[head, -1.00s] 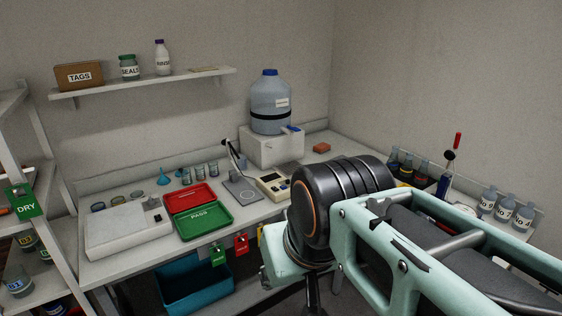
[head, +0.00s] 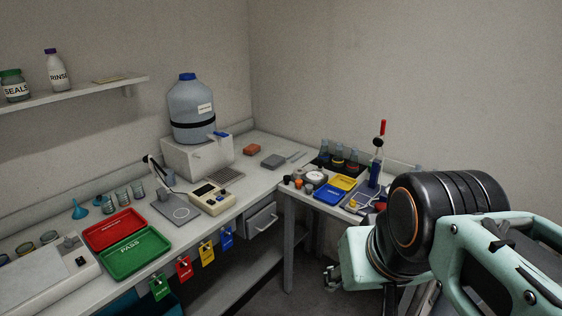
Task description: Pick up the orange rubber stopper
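A small orange piece (head: 298,184), which looks like the orange rubber stopper, stands on the side bench at the right. It is among several small dark and orange stoppers near the bench's left front edge, and is too small to make out in detail. My gripper (head: 332,279) shows only as a small dark part below the mint-green wrist, in front of and lower than the bench. It is well apart from the stoppers. Its fingers are mostly hidden, so whether it is open cannot be seen.
A blue tray (head: 331,194) and a yellow tray (head: 344,183) lie beside the stoppers, with dark bottles behind. A red-topped tool (head: 380,130) stands upright at the right. The main bench holds a big blue-capped jug (head: 192,108), a meter (head: 212,198) and a green tray (head: 137,252).

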